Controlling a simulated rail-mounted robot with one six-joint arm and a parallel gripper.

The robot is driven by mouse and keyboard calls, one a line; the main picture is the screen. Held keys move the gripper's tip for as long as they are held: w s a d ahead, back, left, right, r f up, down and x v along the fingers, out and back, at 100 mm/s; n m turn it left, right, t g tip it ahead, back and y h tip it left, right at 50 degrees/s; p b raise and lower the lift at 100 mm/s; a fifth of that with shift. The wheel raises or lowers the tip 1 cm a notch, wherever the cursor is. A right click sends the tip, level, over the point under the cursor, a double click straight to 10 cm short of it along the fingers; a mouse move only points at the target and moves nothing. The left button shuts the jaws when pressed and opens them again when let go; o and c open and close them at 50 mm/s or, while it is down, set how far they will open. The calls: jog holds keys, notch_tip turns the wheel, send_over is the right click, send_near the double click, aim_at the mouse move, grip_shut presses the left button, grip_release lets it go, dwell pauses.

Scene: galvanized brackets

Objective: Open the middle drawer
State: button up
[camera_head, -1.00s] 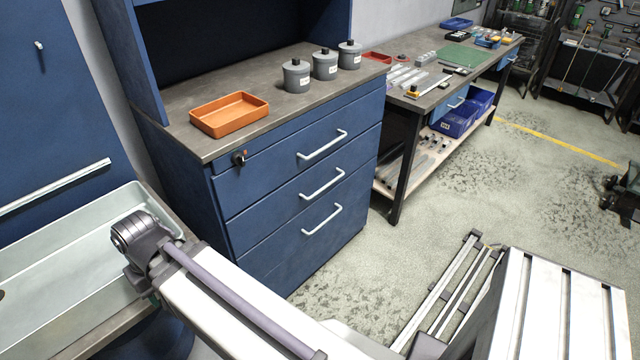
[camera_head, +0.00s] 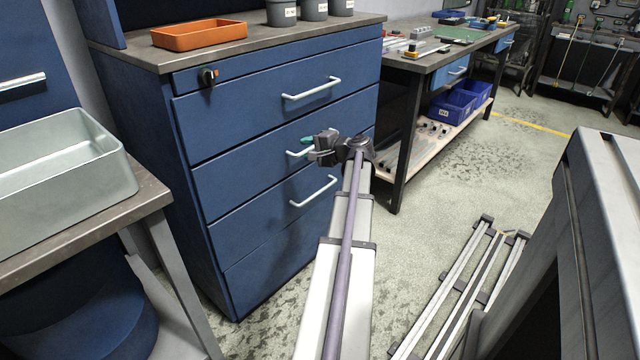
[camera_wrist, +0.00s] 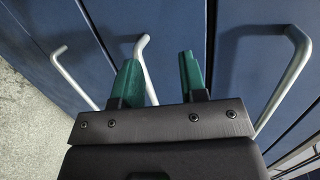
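The blue drawer cabinet (camera_head: 245,190) has a top handle (camera_head: 311,88), a middle handle (camera_head: 296,154) and a lower handle (camera_head: 314,192). Its drawers look shut. My gripper (camera_head: 308,141) is in front of the middle drawer, at its handle, and my arm hides part of that handle. In the wrist view my gripper (camera_wrist: 160,78) is open, with two green fingers apart. The middle handle (camera_wrist: 143,50) runs down beside the inner side of the left finger, partly hidden by it. I cannot tell whether they touch. The other handles show at far left and right.
A black knob lock (camera_head: 208,76) sits at the cabinet's upper left. An orange tray (camera_head: 200,36) and several grey canisters stand on top. A grey bin (camera_head: 60,175) on a bench is at left. A workbench (camera_head: 425,62) stands at right. The floor right of the cabinet is mostly free.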

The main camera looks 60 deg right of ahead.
jog(key=s+d+f+m+h+b, duration=0.1)
jog(key=s+d+f, duration=0.1)
jog(key=s+d, duration=0.15)
jog(key=s+d+f+h+b, duration=0.1)
jog(key=s+d+f, duration=0.1)
jog(key=d, duration=0.3)
jog(key=b+x, duration=0.1)
jog(key=x, duration=0.4)
jog(key=b+x, duration=0.1)
jog(key=x, duration=0.5)
jog(key=shift+r, duration=0.25)
jog(key=shift+c, duration=0.4)
grip_shut()
